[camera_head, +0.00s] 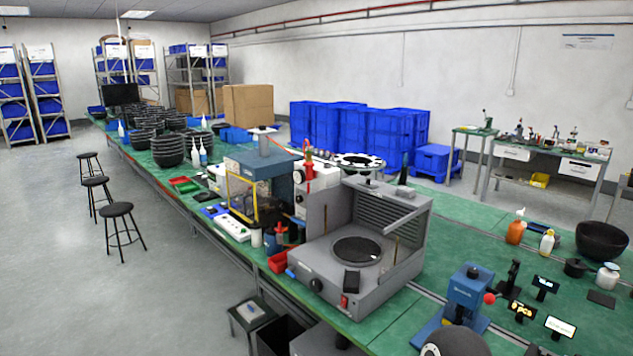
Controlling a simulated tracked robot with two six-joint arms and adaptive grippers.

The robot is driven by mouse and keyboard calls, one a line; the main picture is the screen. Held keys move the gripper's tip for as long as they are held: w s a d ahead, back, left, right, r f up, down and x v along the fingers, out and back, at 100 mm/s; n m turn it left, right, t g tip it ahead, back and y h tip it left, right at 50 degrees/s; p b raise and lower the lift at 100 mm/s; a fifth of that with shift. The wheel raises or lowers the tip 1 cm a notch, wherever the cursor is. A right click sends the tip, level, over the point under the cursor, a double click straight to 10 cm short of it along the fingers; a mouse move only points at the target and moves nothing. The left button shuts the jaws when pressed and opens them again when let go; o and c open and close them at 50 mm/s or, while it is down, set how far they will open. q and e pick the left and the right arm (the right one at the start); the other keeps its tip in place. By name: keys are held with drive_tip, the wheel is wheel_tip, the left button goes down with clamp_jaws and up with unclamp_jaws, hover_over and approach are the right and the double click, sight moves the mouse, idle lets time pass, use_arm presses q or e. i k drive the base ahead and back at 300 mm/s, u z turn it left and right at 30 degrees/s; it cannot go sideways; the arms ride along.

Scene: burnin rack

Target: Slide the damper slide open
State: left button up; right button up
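I cannot pick out a damper slide for certain. The nearest large machine is a grey open-fronted unit (347,287) on the green bench. It has a round dark plate (356,250) on its deck, slats on its inner back wall, and a black knob and a red switch on its front. Whether any part of it slides cannot be told. Neither of my grippers is in view.
A blue press (467,292) with a red knob stands right of the grey unit, near small displays (560,326). An orange spray bottle (516,230) and a dark bowl (602,241) are farther right. Stools (116,210) stand on open floor at left.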

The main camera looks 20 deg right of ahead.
sight(368, 184)
drive_tip(key=u, duration=0.85)
drive_tip(key=i, duration=2.3)
drive_tip(key=u, duration=1)
drive_tip(key=i, duration=0.1)
drive_tip(key=z, duration=2.95)
drive_tip(key=k, duration=0.55)
drive_tip(key=z, duration=0.15)
drive_tip(key=i, duration=0.4)
drive_tip(key=z, duration=0.05)
